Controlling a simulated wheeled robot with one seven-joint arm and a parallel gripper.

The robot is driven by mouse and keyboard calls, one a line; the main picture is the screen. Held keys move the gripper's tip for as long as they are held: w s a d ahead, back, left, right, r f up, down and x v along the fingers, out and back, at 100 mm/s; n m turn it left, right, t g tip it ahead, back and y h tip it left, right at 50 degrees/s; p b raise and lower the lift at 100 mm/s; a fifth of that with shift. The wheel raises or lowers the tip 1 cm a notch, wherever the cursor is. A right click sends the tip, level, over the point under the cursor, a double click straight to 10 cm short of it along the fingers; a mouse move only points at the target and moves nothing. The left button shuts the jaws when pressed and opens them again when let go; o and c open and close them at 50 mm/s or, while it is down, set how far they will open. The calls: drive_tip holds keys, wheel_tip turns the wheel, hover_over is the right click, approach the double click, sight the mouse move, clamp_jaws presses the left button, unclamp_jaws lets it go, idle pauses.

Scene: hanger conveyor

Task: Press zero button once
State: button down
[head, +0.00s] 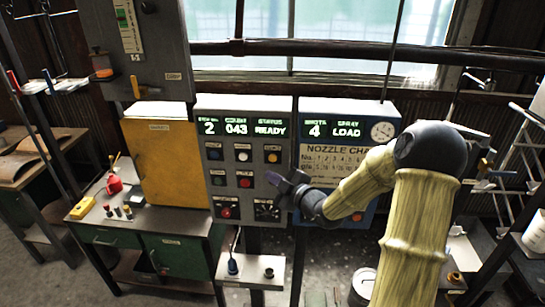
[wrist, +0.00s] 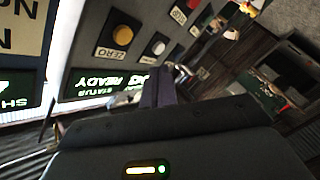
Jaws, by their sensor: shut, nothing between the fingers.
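The zero button is the yellow button (wrist: 122,36) with a ZERO label beside it in the wrist view. In the head view the yellow button (head: 272,157) is at the right of the top button row on the grey control panel (head: 243,110). My gripper (head: 279,181) is shut and empty, in front of the panel's right side, below the yellow button in the picture. In the wrist view its dark fingers (wrist: 160,88) appear apart from the yellow button. The exact gap to the panel is hard to tell.
A white button (head: 243,156) and a blue button (head: 214,154) share the row. A red button (head: 244,183) sits lower. The blue spray panel (head: 345,110) stands to the right, partly behind my arm. A small shelf (head: 250,270) juts out below.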

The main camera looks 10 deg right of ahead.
sight(273, 158)
drive_tip(key=shift+w+d, duration=0.25)
drive_tip(key=shift+w, duration=0.55)
drive_tip(key=shift+w+d, duration=0.3)
drive_tip(key=shift+w, duration=0.55)
drive_tip(key=shift+w+d, duration=0.25)
drive_tip(key=shift+w, duration=0.55)
drive_tip(key=shift+w, duration=0.15)
drive_tip(key=shift+w+d, duration=0.1)
drive_tip(key=shift+w, duration=0.15)
drive_tip(key=shift+w+d, duration=0.15)
drive_tip(key=shift+w, duration=0.3)
idle(0.9)
drive_tip(key=shift+s+b, duration=0.1)
drive_tip(key=shift+b, duration=0.25)
drive_tip(key=shift+s+a+b, duration=0.25)
drive_tip(key=shift+s+b, duration=0.25)
drive_tip(key=shift+s, duration=0.25)
drive_tip(key=shift+s, duration=0.1)
